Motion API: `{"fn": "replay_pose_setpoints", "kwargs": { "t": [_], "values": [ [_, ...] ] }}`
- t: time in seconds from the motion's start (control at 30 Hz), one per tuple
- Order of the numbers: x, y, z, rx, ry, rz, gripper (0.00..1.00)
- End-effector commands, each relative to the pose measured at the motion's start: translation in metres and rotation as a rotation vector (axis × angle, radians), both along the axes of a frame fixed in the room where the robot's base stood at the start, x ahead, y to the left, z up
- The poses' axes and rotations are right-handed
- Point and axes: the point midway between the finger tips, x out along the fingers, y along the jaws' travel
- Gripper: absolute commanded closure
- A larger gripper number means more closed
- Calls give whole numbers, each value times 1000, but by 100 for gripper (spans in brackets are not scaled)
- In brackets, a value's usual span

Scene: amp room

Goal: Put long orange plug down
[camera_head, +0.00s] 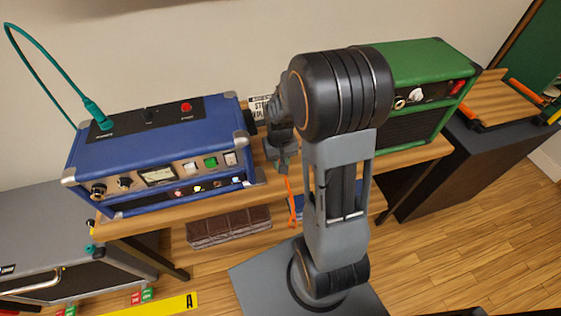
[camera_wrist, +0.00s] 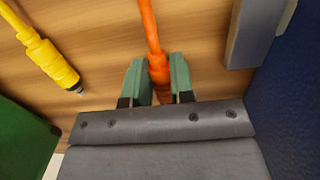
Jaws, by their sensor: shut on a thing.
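The long orange plug (camera_wrist: 159,72) is between the two green fingers of my gripper (camera_wrist: 157,66) in the wrist view. My gripper is shut on it. Its orange cable (camera_wrist: 149,22) runs away toward the top of that view. In the head view my gripper (camera_head: 283,160) is low over the wooden table (camera_head: 420,158), between the blue amp and the green amp. The orange cable (camera_head: 291,205) hangs over the table's front edge there. My arm hides part of this spot, and I cannot tell whether the plug touches the wood.
The blue amp (camera_head: 150,155) stands left, with a teal cable (camera_head: 40,65) plugged in on top. The green amp (camera_head: 425,65) stands right. A yellow plug (camera_wrist: 50,62) lies beside my gripper. A small sign (camera_head: 259,108) stands behind. A wooden tray (camera_head: 490,98) sits far right.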

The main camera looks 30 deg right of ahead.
Motion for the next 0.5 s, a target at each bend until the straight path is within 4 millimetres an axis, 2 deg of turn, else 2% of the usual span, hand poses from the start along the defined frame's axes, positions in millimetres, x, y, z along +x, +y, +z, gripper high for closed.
{"fn": "replay_pose_setpoints", "kwargs": {
  "t": [0.43, 0.47, 0.5],
  "values": [
    [0, 0, -6, 0, 0, 0, 100],
    [0, 0, -4, 0, -1, 0, 75],
    [0, 0, -4, 0, 0, 0, 71]
  ]
}}
